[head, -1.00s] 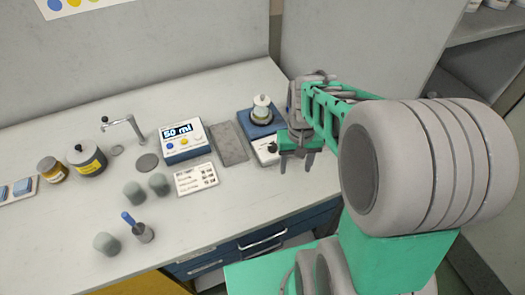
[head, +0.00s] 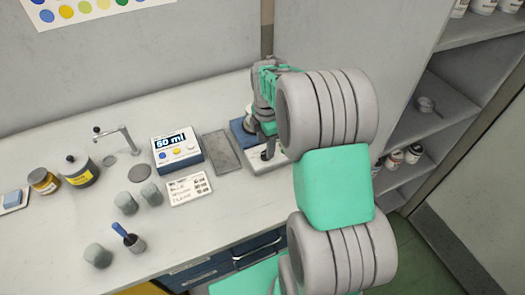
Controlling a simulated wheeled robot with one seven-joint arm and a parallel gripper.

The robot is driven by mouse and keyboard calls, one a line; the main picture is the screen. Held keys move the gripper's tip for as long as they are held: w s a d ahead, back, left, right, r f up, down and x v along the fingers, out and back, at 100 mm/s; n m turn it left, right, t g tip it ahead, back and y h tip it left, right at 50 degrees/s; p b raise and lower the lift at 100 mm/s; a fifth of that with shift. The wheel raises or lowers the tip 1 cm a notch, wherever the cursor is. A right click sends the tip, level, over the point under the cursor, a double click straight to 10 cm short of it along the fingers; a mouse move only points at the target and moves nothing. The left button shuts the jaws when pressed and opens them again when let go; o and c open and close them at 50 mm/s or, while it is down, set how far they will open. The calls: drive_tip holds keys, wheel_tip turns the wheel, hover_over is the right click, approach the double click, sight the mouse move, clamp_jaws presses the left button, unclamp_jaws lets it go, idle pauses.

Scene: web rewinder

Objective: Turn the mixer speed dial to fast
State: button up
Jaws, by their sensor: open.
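The mixer (head: 237,131) stands at the back right of the bench, a blue base with a pale sloping front panel (head: 258,165). A pale jar on it is mostly hidden behind my arm. My gripper (head: 268,148) is over the mixer's front panel, with its finger pointing down at the area of the dark speed dial. It is open. The dial is too small and too covered to tell its setting, and I cannot tell whether a finger touches it.
Grey cups (head: 126,203), a blue-handled brush (head: 128,235) and jars (head: 79,172) stand further left. A wall rises behind; shelves (head: 440,120) are right.

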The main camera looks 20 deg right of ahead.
sight(265, 154)
wheel_tip(265, 154, down, 4)
drive_tip(key=shift+r, duration=0.25)
clamp_jaws()
idle(0.4)
drive_tip(key=shift+a, duration=0.2)
